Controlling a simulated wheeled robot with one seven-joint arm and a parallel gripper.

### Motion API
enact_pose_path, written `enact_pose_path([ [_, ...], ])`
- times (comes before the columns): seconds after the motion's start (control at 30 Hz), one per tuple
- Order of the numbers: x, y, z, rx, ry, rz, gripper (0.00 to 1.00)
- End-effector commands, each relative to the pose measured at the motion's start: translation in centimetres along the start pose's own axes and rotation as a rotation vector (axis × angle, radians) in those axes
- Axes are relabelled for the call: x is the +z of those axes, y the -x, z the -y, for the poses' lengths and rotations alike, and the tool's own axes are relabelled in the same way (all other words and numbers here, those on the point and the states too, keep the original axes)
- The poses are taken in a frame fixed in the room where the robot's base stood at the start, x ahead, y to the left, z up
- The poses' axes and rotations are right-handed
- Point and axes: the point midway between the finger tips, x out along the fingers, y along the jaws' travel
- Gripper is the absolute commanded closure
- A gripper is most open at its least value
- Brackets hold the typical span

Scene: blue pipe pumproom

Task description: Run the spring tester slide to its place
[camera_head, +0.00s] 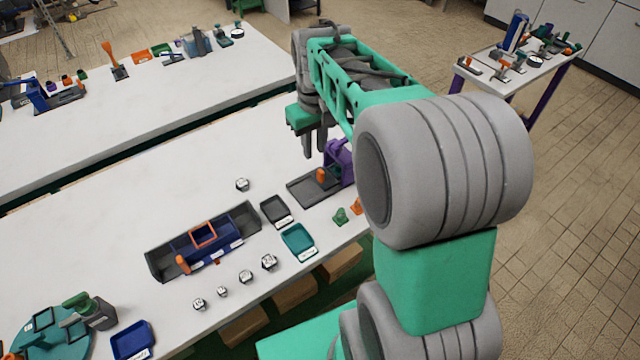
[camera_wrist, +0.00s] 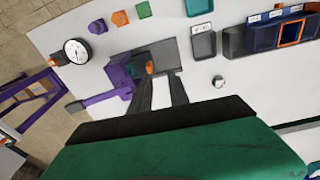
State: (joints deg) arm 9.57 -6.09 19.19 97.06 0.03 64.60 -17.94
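A purple device (camera_head: 341,160) with a flat grey base (camera_head: 308,192) and an orange knob (camera_head: 321,175) stands near the right end of the bench; it looks like the spring tester with its slide. In the wrist view the purple body (camera_wrist: 117,78) lies left of the orange knob (camera_wrist: 150,67), and a purple bar runs out to its left. My gripper (camera_head: 314,150) points down above this device; its two fingers (camera_wrist: 161,82) are apart with nothing between them. The fingers hide part of the grey base, and my arm hides the device's right side.
A dark trough (camera_head: 245,217) with a blue carriage (camera_head: 198,243) and orange parts lies to the left. A black tray (camera_head: 275,211), a teal tray (camera_head: 299,242) and several small labelled weights are nearby. A round dial (camera_wrist: 76,51) lies beyond the purple body.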

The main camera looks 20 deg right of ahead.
Motion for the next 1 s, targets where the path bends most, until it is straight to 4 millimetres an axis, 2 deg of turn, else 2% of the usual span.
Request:
enact_pose_path([
  [0.03, -1.0, -3.8, -1.3, -0.011, 0.013, 0.036, 0.78],
  [0.1, -1.9, -5.9, -2.6, -0.022, 0.034, 0.067, 0.78],
  [0.2, -2.5, -7.2, -3.5, -0.031, 0.049, 0.088, 0.78],
  [0.33, -2.5, -8.4, -3.7, -0.033, 0.052, 0.092, 0.78],
  [0.6, -2.0, -13.2, -3.6, -0.032, 0.048, 0.09, 0.78],
  [0.73, -1.9, -14.4, -3.6, -0.031, 0.047, 0.088, 0.78],
  [0.97, -1.9, -14.5, -3.5, -0.031, 0.047, 0.087, 0.78],
  [1.0, -1.9, -14.5, -3.5, -0.031, 0.047, 0.087, 0.81],
])
